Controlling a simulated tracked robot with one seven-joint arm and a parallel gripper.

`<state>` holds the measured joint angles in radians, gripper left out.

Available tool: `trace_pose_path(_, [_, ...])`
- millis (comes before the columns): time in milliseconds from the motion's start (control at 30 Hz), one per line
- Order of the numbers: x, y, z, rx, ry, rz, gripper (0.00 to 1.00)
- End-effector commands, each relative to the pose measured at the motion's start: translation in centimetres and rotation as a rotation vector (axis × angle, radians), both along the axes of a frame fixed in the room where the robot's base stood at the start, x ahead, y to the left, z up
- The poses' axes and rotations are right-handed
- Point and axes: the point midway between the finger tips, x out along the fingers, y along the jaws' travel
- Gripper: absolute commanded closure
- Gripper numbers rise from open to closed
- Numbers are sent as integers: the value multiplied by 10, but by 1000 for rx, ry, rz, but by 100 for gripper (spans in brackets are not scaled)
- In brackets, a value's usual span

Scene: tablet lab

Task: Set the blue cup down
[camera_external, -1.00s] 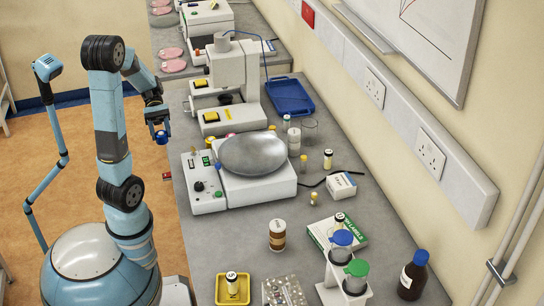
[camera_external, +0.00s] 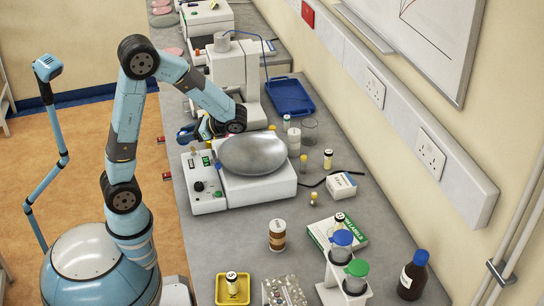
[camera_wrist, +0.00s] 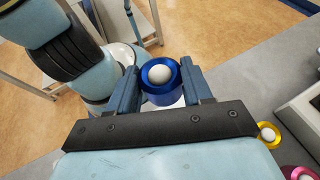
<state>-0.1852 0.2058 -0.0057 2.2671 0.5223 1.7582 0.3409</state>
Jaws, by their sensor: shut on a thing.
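The blue cup (camera_wrist: 163,97) is between the fingers of my gripper (camera_wrist: 158,76) in the wrist view, with a white ball showing in its top. My gripper is shut on it. In the external view my gripper (camera_external: 190,134) is at the left edge of the grey bench (camera_external: 230,240), just behind the balance with the round silver pan (camera_external: 252,154). The cup is small and partly hidden by the gripper there, so I cannot tell its height above the bench.
A yellow ring with a white ball (camera_wrist: 268,134) and a magenta one (camera_wrist: 300,173) show at the right of the wrist view. A white instrument (camera_external: 232,68) stands behind, with a blue tray (camera_external: 290,97) to its right. Bare bench lies in front of the balance.

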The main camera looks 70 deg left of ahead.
Motion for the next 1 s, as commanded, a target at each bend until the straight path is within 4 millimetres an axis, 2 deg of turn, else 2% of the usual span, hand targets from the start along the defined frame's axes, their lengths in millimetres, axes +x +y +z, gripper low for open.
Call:
trace_pose_path(267, [58, -35, 16, 1, -2, -606, 84])
trace_pose_path(467, [102, -81, 32, 1, -3, -1066, 84])
trace_pose_path(567, [122, -113, 41, 1, -2, -1302, 84])
trace_pose_path(733, [147, -180, 57, 3, -2, -1700, 84])
trace_pose_path(900, [157, -252, 71, 2, -2, -2060, 84])
trace_pose_path(1000, [156, -295, 78, 1, -2, -2255, 84])
